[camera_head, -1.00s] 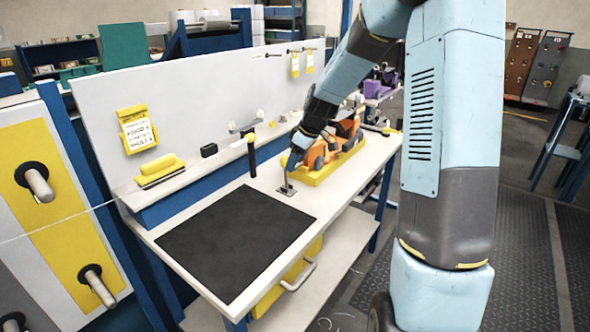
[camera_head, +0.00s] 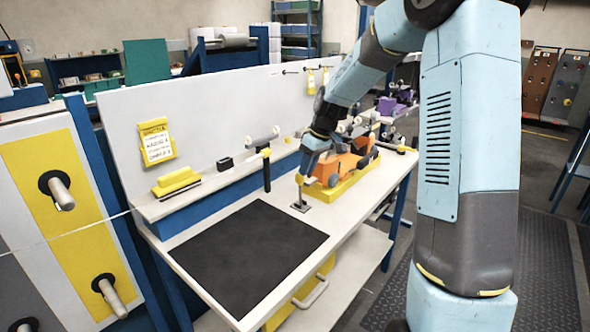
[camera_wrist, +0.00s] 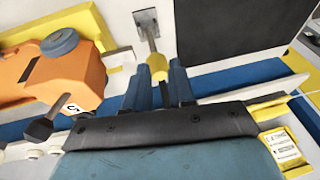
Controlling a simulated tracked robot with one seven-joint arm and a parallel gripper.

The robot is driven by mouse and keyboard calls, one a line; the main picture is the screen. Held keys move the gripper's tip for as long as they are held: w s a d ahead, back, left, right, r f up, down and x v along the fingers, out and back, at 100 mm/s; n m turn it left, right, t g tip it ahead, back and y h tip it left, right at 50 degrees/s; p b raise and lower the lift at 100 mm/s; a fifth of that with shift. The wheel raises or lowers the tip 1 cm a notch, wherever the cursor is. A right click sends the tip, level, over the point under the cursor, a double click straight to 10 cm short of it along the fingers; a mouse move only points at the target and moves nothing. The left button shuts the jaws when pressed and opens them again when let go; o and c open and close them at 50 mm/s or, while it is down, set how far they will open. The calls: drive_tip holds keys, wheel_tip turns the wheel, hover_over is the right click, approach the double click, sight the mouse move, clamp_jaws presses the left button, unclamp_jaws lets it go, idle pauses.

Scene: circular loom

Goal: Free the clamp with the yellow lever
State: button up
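The lever's yellow tip (camera_head: 299,178) shows beside my gripper (camera_head: 303,172). In the wrist view the clamp plate (camera_wrist: 147,20) lies at the top with a short grey rod, and the yellow tip (camera_wrist: 158,66) sits between my two blue fingers (camera_wrist: 160,82). The fingers look snug on both sides of the tip. Beneath the tip, the lever is partly hidden by the fingers.
An orange machine part (camera_head: 345,163) on a yellow base (camera_head: 340,187) stands close beside my gripper. A dark mat (camera_head: 250,255) covers the front of the bench. A black post with a yellow top (camera_head: 266,165) rises at the ledge. A yellow-handled block (camera_head: 176,182) sits on the ledge.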

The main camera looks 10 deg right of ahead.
drive_tip(key=w+a+m+g+h, duration=0.1)
drive_tip(key=m, duration=0.1)
drive_tip(key=w+a+r+m+g, duration=0.1)
drive_tip(key=a+m, duration=0.1)
drive_tip(key=w+a+r+m+h, duration=0.1)
drive_tip(key=w+m, duration=0.1)
drive_tip(key=m, duration=0.1)
drive_tip(key=shift+w+a+r+g+h, duration=0.1)
drive_tip(key=shift+a+g+h, duration=0.1)
drive_tip(key=shift+g+h, duration=0.15)
clamp_jaws()
drive_tip(key=w+a+r+m+g+h, duration=0.1)
drive_tip(key=w+a+r+m+h, duration=0.25)
drive_tip(key=m, duration=0.35)
wheel_tip(320, 180, down, 9)
drive_tip(key=s+d+m, duration=0.1)
drive_tip(key=s+d, duration=0.1)
drive_tip(key=shift+s+d+m+h, duration=0.3)
drive_tip(key=shift+s+d, duration=0.05)
